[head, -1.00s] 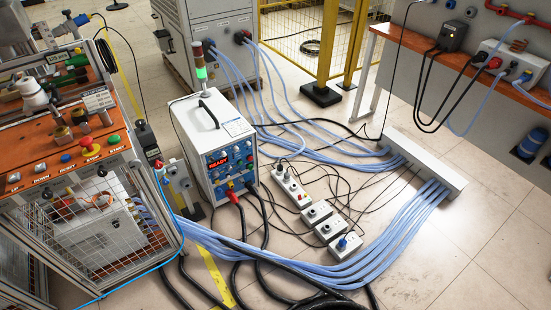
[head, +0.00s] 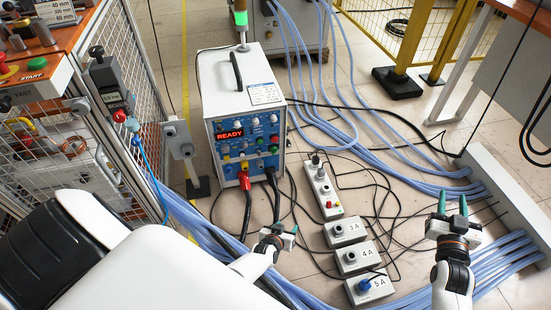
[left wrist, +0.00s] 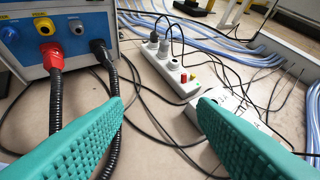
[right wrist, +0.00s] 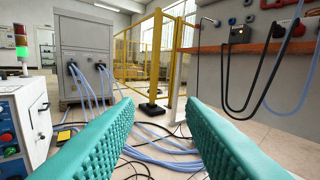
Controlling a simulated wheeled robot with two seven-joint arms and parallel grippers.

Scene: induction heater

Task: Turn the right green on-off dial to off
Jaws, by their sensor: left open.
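The white induction heater box (head: 241,90) stands on the floor left of centre in the head view, its red READY display (head: 230,134) lit. Its blue front panel carries several small knobs. A small green dial (head: 274,149) seems to be at the panel's right side, too small to read its setting. My left gripper (head: 278,232) is open and empty, in front of and below the panel. In the left wrist view, the panel's lower edge (left wrist: 28,65) shows at upper left, apart from the fingers. My right gripper (head: 452,203) is open and empty, off to the right, pointing away from the panel.
Red and black cables (head: 246,200) leave the panel's bottom near my left gripper. A power strip (head: 324,190) and small grey boxes (head: 345,231) lie between the grippers. Blue hoses (head: 370,168) cross the floor. A caged bench (head: 100,140) stands at left.

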